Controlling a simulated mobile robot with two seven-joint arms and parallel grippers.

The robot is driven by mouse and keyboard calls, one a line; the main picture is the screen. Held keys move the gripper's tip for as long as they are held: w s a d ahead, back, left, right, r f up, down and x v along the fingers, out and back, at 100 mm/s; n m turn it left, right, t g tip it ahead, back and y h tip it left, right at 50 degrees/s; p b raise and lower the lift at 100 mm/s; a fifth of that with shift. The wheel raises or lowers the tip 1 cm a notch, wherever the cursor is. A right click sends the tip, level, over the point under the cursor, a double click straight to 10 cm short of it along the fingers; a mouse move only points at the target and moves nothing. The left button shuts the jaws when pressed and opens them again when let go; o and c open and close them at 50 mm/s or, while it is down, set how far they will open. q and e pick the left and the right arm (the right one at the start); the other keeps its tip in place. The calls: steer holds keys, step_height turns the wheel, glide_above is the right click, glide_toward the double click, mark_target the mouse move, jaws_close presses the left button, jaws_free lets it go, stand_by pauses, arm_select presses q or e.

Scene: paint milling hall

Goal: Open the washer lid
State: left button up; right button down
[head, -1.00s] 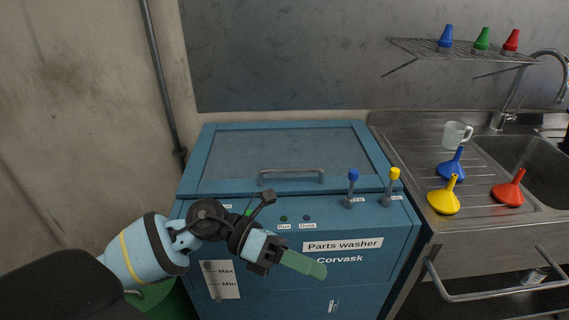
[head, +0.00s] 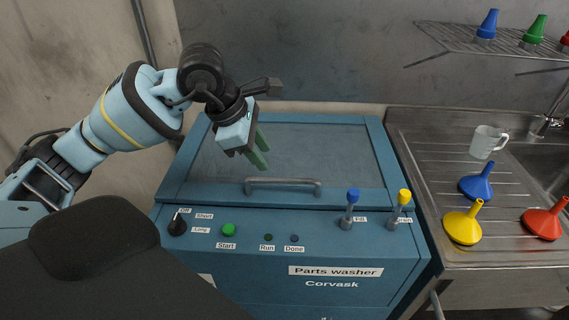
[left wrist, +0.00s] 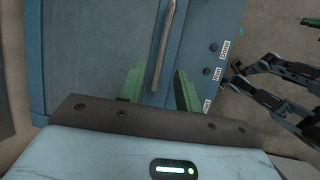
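The blue parts washer (head: 330,238) stands against the wall with its lid (head: 330,150) shut flat on top. A grey bar handle (head: 283,182) runs along the lid's front edge. My left gripper (head: 264,158) is above the lid, just behind and left of the handle, its green fingers pointing down and apart with nothing between them. In the left wrist view the handle (left wrist: 163,45) lies ahead, in line with the gap between the open fingers (left wrist: 158,90).
The washer's front panel has a black knob (head: 178,225), a green start button (head: 229,230), and blue (head: 352,197) and yellow (head: 404,198) valve levers right of the handle. A steel drainer (head: 430,150) with several funnels and a clear jug (head: 487,142) adjoins on the right.

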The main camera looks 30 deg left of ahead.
mark_target(279, 179)
arm_select(q)
steer(key=x, duration=0.7)
steer(key=shift+s+d+f, duration=0.1)
steer(key=shift+s+f, duration=0.05)
steer(key=shift+f, duration=0.2)
arm_select(e)
steer(key=shift+s+d+f, duration=0.1)
steer(key=shift+s, duration=0.45)
arm_select(q)
jaws_close()
